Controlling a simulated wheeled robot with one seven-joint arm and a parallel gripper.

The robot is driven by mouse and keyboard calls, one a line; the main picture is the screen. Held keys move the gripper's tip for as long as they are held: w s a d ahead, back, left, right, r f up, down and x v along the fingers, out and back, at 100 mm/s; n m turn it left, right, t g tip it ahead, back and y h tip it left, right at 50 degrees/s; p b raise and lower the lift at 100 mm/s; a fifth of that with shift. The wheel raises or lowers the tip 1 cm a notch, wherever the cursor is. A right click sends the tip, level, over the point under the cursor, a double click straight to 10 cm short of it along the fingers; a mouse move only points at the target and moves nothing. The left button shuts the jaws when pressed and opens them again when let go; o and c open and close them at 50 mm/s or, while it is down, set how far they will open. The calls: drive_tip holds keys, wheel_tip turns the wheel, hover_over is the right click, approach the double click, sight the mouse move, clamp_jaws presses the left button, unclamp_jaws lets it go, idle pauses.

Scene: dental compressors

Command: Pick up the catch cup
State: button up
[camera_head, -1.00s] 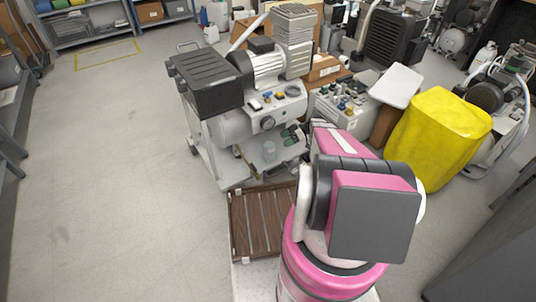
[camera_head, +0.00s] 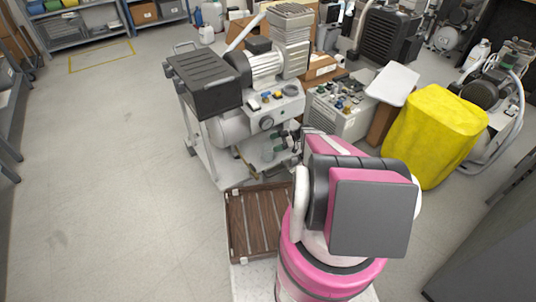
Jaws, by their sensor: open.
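The catch cup (camera_head: 267,154) looks like a small translucent, greenish cup. It stands on the lower shelf of the compressor cart (camera_head: 226,170), below the round tank. My gripper (camera_head: 284,141) is small and dark in this view, just right of the cup and slightly above it in the picture. Its jaws are open, and nothing shows held between them. My pink and white arm hides part of the area to the right. I cannot tell whether the fingers touch the cup.
The compressor's tank (camera_head: 231,127) and control panel (camera_head: 276,103) overhang the shelf closely. A brown slatted tray (camera_head: 254,222) lies in front of the cart. A yellow-covered object (camera_head: 433,135) and a grey-white unit (camera_head: 340,112) stand to the right. Open floor lies left.

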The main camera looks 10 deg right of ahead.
sight(268, 145)
drive_tip(key=x, duration=0.4)
drive_tip(key=shift+s+a, duration=0.15)
drive_tip(key=shift+a, duration=0.1)
drive_tip(key=c, duration=1.2)
drive_tip(key=shift+r, duration=0.15)
drive_tip(key=shift+c, duration=0.2)
